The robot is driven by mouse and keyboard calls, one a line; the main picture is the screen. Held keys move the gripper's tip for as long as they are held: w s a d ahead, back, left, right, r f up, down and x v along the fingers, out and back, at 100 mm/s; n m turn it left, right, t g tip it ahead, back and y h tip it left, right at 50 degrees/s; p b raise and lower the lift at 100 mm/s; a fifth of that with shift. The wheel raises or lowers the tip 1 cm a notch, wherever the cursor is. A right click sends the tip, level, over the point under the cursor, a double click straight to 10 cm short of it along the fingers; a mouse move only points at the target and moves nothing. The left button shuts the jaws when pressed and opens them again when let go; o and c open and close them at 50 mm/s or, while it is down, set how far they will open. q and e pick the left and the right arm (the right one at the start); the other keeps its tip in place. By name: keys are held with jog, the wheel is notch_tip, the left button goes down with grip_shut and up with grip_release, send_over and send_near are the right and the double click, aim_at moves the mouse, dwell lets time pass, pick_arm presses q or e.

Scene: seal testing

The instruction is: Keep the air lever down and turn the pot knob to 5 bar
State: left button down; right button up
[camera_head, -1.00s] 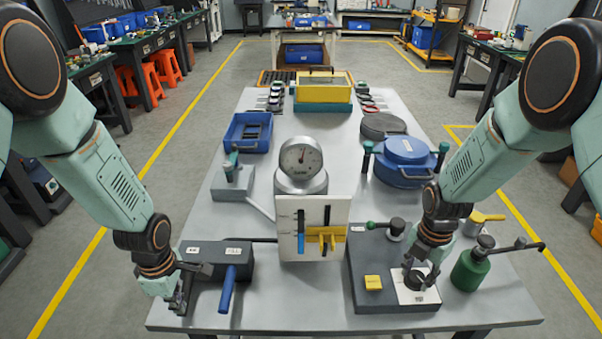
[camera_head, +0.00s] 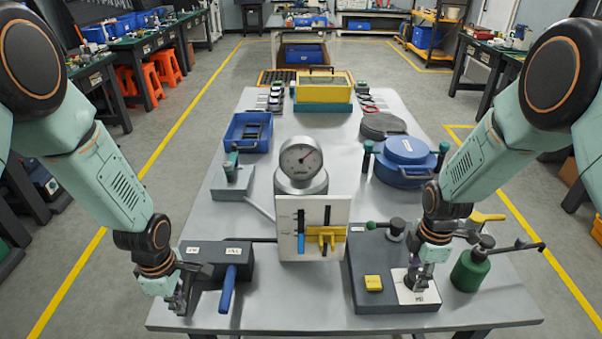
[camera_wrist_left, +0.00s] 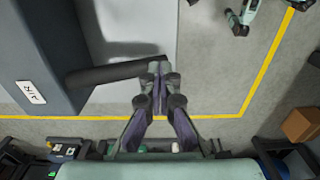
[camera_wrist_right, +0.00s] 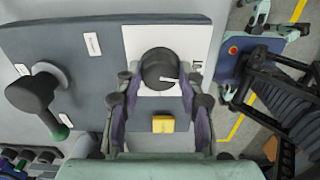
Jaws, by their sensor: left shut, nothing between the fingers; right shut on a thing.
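The dark air lever (camera_wrist_left: 112,73) sticks out of the box labelled AIR (camera_wrist_left: 30,92) in the left wrist view. My left gripper (camera_wrist_left: 158,70) is shut and empty, with its fingertips over the lever's outer end. In the head view that gripper (camera_head: 181,303) is left of the box; whether it touches the lever is hard to tell. The black pot knob (camera_wrist_right: 158,69) with a white pointer line sits on a white plate (camera_wrist_right: 135,40). My right gripper (camera_wrist_right: 160,85) is shut on the knob. The round gauge (camera_head: 300,159) has its needle pointing up and right.
A blue-handled lever (camera_head: 228,290) hangs at the box's front. A white panel (camera_head: 287,247) with coloured bars stands mid-table. A yellow block (camera_head: 373,283) is beside the knob plate. A green bottle (camera_head: 470,270) stands close right of my right gripper.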

jog(key=m, duration=0.6)
jog(key=shift+m, duration=0.3)
jog(key=o, duration=1.6)
jog(key=shift+c, duration=0.2)
